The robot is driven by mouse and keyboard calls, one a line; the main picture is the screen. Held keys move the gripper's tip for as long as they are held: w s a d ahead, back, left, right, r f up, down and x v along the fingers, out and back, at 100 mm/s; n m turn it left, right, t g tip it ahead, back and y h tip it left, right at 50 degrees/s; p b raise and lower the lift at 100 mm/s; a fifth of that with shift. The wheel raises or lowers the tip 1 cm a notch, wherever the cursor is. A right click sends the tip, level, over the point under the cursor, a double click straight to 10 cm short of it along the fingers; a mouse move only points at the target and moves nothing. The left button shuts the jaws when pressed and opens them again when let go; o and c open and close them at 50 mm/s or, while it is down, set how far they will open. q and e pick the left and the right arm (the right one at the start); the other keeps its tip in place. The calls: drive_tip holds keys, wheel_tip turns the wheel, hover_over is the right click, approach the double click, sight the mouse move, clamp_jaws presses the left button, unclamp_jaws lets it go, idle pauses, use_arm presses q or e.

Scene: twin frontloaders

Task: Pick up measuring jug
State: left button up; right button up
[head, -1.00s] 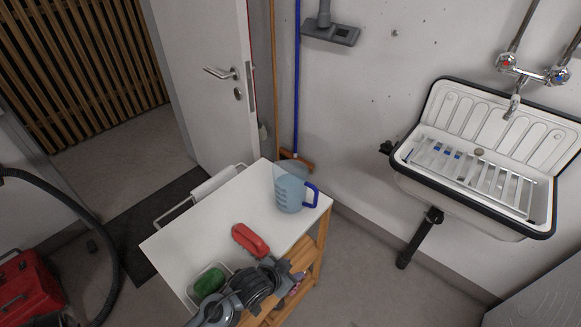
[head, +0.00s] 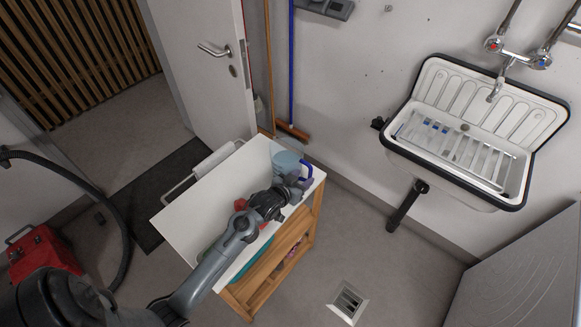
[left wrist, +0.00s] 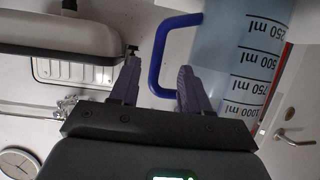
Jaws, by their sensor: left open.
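The measuring jug (head: 285,161), translucent pale blue with a blue handle (head: 306,168), stands on the white cart top at its far right corner. My left gripper (head: 300,184) is at the handle side, partly covering the jug. In the left wrist view the jug (left wrist: 232,50) shows black ml marks and appears upside down. There my open left gripper (left wrist: 158,66) has one finger on each side of the blue handle (left wrist: 156,62); the right finger overlaps the jug's side. Whether the fingers touch the handle I cannot tell. My right gripper is not in view.
The white-topped wooden cart (head: 190,205) stands by the open door (head: 205,80). Brooms (head: 290,90) lean on the wall behind. A wall sink (head: 460,140) is at right. A red vacuum cleaner (head: 42,252) sits at left.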

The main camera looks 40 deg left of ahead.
sight(309, 175)
use_arm(q)
drive_tip(key=shift+x, duration=2.6)
drive_tip(key=shift+s+d+f, duration=0.1)
drive_tip(key=shift+d, duration=0.05)
drive_tip(key=shift+c, duration=0.5)
clamp_jaws()
